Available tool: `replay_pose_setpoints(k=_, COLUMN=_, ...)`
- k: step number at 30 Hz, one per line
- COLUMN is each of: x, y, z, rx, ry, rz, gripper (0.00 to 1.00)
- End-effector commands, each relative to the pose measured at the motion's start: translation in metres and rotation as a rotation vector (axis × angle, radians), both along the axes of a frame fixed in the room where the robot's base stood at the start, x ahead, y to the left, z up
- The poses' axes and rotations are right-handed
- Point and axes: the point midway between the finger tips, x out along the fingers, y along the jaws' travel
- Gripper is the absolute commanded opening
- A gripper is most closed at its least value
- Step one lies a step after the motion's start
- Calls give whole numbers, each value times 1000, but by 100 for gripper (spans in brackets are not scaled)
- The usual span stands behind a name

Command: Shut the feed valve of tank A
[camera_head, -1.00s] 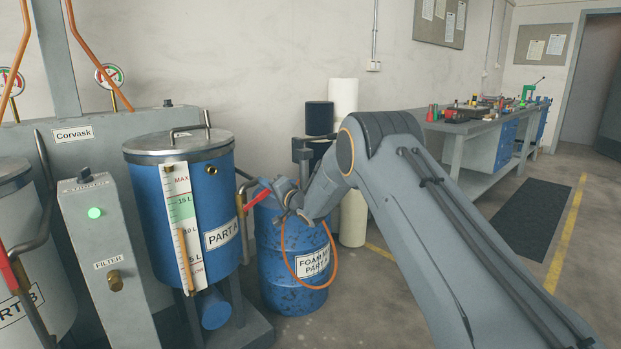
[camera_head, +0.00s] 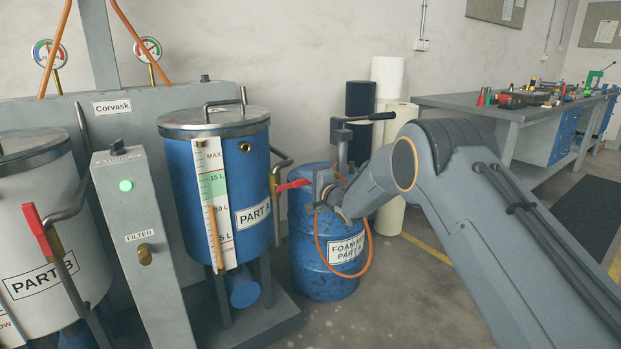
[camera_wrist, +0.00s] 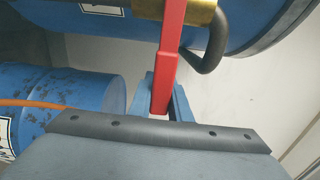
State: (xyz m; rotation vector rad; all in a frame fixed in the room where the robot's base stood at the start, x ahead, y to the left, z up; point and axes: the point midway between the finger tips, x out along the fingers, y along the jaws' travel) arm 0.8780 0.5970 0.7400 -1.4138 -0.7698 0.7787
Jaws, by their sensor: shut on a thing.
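Tank A is the blue tank (camera_head: 216,190) labelled PART A, with a grey lid and a level scale. Its feed valve's red lever (camera_head: 292,185) sticks out to the right from the pipe (camera_head: 277,170) at the tank's right side, almost level. My gripper (camera_head: 313,185) is shut on the lever's free end. In the wrist view the red lever (camera_wrist: 171,50) runs down from the brass valve body (camera_wrist: 203,10) to between the blue fingers of my gripper (camera_wrist: 163,90).
A blue drum (camera_head: 318,265) with an orange hose stands just behind and below my gripper. The white tank (camera_head: 30,225) has its own red lever (camera_head: 38,230). A workbench (camera_head: 500,112) is at the back right.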

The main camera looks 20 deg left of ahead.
Motion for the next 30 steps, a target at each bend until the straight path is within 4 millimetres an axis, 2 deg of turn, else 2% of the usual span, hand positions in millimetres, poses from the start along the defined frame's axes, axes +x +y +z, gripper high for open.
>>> replay_pose_setpoints(k=1, x=-2, y=1, z=-5, rx=-3, ry=8, rz=3, gripper=0)
replay_pose_setpoints(k=7, x=-3, y=0, z=-6, rx=-4, ry=8, rz=3, gripper=0)
replay_pose_setpoints(k=8, x=-3, y=0, z=-6, rx=-4, ry=8, rz=3, gripper=22)
replay_pose_setpoints(k=10, x=-2, y=0, z=-6, rx=-5, ry=8, rz=2, gripper=34)
replay_pose_setpoints(k=11, x=-2, y=-1, z=-6, rx=-4, ry=6, rz=2, gripper=36)
replay_pose_setpoints(k=22, x=-2, y=-8, z=-3, rx=-2, ry=4, rz=-2, gripper=36)
replay_pose_setpoints(k=30, x=-22, y=-40, z=-2, rx=-4, ry=5, rz=-4, gripper=36)
